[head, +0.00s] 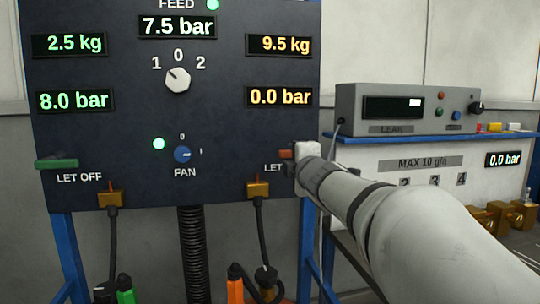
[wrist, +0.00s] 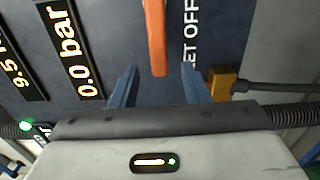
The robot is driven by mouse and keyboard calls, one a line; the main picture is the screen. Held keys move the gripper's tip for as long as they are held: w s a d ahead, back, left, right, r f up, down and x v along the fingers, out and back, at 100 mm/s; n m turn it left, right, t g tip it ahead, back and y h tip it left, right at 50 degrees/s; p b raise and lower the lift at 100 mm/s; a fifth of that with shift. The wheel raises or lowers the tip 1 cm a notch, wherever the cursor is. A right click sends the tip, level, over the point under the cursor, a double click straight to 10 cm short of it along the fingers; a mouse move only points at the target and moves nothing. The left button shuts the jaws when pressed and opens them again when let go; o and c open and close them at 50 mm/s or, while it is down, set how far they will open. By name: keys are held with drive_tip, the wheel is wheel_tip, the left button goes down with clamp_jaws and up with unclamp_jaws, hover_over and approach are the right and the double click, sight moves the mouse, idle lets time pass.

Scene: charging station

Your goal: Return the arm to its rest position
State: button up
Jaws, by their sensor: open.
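My gripper (wrist: 160,70) is open in the wrist view, its two blue-grey fingers apart. The end of an orange lever (wrist: 155,35) shows between the fingertips. No contact is visible, and I cannot tell the depth gap. In the head view my arm reaches from the lower right to the right edge of the dark panel (head: 130,135). Its pale end, my gripper (head: 303,152), is beside the orange lever (head: 286,154) at the right LET OFF label. The fingers are hardly visible there.
A green lever (head: 57,163) sticks out at the panel's left. Brass fittings with hoses (head: 258,190) hang from its lower edge. Right of the panel, a grey leak tester (head: 410,108) stands on a blue-edged bench (head: 350,139), behind my arm. Brass parts (head: 510,215) lie at the far right.

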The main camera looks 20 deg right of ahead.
drive_tip(key=shift+s, duration=0.2)
drive_tip(key=shift+s+r+m+g+h+p, duration=0.1)
drive_tip(key=shift+s+m+g+h+p, duration=0.2)
drive_tip(key=shift+m+p, duration=0.5)
drive_tip(key=s+a+f+m+g+p, duration=0.3)
drive_tip(key=s+m+g+p, duration=0.2)
drive_tip(key=s+p, duration=0.2)
drive_tip(key=s+a+f+m+g+y+p, duration=0.1)
drive_tip(key=s+a+f+m+g+p, duration=0.2)
drive_tip(key=s, duration=0.8)
drive_tip(key=s+a+f+m+g+p, duration=0.4)
drive_tip(key=s+m+g+p, duration=0.2)
drive_tip(key=s+p, duration=0.3)
drive_tip(key=shift+a+m+g+y+p, duration=0.35)
drive_tip(key=shift+m+g+y+p, duration=0.05)
drive_tip(key=shift+m+p, duration=0.45)
drive_tip(key=shift+s, duration=0.1)
drive_tip(key=shift+c, duration=0.6)
